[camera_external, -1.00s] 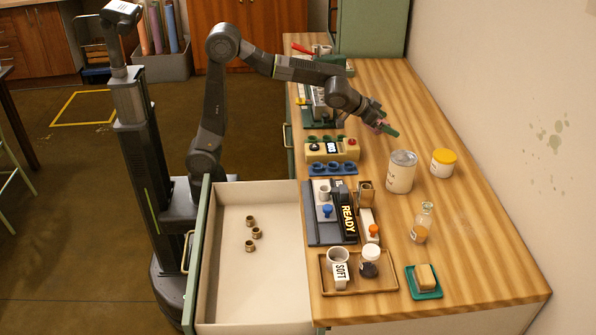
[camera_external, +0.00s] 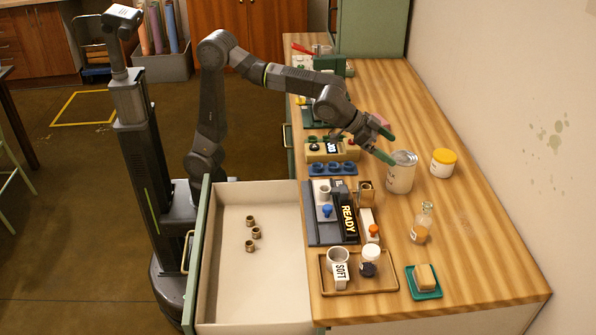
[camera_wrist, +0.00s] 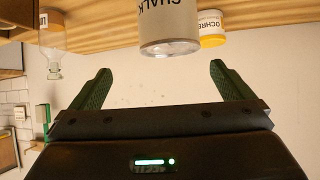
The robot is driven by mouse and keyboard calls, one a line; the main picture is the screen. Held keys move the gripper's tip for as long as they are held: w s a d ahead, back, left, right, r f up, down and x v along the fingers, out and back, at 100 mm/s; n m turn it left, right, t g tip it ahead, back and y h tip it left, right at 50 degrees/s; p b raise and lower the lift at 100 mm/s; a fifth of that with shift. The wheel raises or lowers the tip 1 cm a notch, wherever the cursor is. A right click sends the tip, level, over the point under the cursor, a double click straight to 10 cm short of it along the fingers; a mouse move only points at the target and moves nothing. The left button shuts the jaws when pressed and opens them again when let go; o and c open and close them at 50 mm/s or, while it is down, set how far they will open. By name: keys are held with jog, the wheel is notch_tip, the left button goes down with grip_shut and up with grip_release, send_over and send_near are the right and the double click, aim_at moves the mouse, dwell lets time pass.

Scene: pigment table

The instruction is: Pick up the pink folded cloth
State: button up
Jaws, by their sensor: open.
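A small pink patch (camera_external: 380,119), which may be the pink folded cloth, shows just behind my gripper in the external view. Most of it is hidden by the wrist, so I cannot tell its shape. No pink cloth shows in the wrist view.
The white jar (camera_external: 400,177) stands close to the fingers; its label reads CHALK in the wrist view (camera_wrist: 168,25). A blue cup rack (camera_external: 334,168) lies left. An open drawer (camera_external: 275,290) juts out.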

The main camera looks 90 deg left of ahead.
jog(key=s+d+f+m+g+h+p, duration=0.1)
jog(key=s+d+m+h, duration=0.4)
jog(key=s+d, duration=2.1)
notch_tip(320, 180, down, 2)
jog(key=shift+d+f+m+g+p, duration=0.2)
jog(key=shift+d+m+g+p, duration=0.15)
jog(key=shift+d+m+g, duration=0.55)
jog(key=shift+d+r, duration=0.1)
